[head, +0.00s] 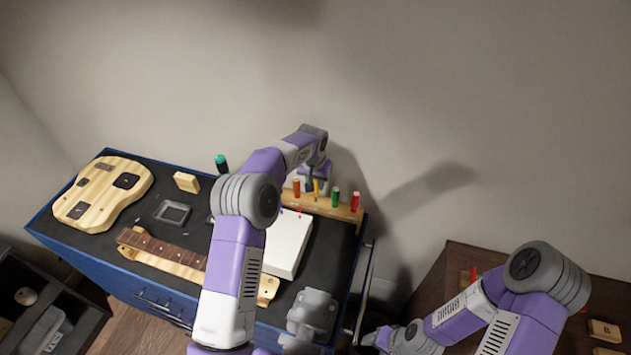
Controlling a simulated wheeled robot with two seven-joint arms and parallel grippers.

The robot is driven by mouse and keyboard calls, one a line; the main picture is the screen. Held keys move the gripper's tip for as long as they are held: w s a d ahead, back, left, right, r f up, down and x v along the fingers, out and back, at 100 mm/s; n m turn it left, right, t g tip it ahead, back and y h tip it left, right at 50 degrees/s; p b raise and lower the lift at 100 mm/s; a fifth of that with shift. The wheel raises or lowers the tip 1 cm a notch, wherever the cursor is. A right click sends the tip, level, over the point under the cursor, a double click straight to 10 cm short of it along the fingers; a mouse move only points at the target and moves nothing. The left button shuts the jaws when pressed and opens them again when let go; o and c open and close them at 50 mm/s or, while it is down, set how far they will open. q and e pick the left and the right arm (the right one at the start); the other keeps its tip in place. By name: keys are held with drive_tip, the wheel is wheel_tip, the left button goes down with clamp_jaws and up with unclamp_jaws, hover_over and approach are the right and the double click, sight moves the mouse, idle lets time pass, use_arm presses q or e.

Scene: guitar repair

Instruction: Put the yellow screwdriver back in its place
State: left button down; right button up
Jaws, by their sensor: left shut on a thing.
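The yellow screwdriver (316,187) is upright at the wooden screwdriver rack (343,211), between the orange and green ones. My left gripper (309,207) points down at the rack and is shut on the yellow screwdriver. I cannot tell whether the screwdriver's tip is in a hole, as my gripper and the rack hide its lower part. My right gripper (373,338) is low at the lower middle, off the bench's right side and away from the rack. Its fingers are too unclear to read.
The rack holds orange (296,187), green (335,196) and red (355,200) screwdrivers close by. A white box (288,243), a guitar neck (160,252) and a guitar body (101,194) lie on the dark bench top (330,255). A brown table (452,268) stands at the right.

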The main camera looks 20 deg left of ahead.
use_arm(q)
drive_tip(key=shift+f+b, duration=1.1)
drive_tip(key=shift+f, duration=0.5)
drive_tip(key=c, duration=0.8)
unclamp_jaws()
drive_tip(key=shift+s+r+b, duration=0.1)
drive_tip(key=shift+s+r, duration=0.1)
drive_tip(key=shift+r, duration=1.05)
drive_tip(key=shift+s+r+b, duration=0.15)
drive_tip(key=shift+s+r, duration=0.1)
drive_tip(key=shift+r, duration=1.05)
drive_tip(key=shift+s+r+b, duration=0.1)
drive_tip(key=shift+s+r, duration=0.1)
drive_tip(key=shift+r, duration=1.05)
drive_tip(key=shift+s+f, duration=0.1)
